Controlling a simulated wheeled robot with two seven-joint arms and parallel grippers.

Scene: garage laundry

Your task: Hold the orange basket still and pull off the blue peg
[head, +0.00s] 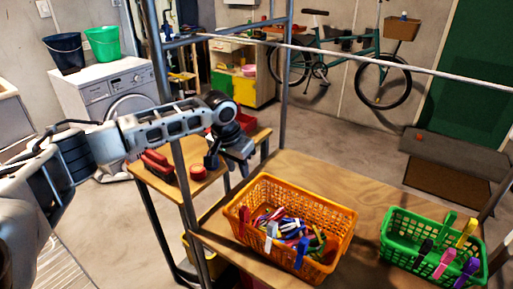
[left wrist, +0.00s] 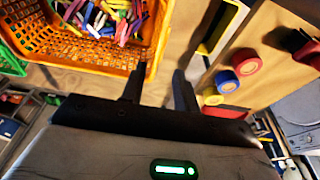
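The orange basket (head: 252,238) stands on the wooden table, filled with pegs of several colours. A blue peg (head: 300,253) sits upright at its near rim, and a pale peg (head: 270,236) is at the rim left of it. My left gripper (head: 238,172) is above the table's left side, just beyond the basket's far left corner. In the left wrist view its two dark fingers (left wrist: 158,88) are apart with nothing between them. The orange basket (left wrist: 100,55) is there at upper left, its rim close to the left finger. Contact cannot be told. My right gripper is not in view.
A green basket (head: 400,232) with pegs clipped on its rim stands right of the orange one. A smaller table (head: 205,185) with red items is at left. Metal posts (head: 186,195) rise close to my left arm. Bare tabletop (head: 350,180) lies behind the baskets.

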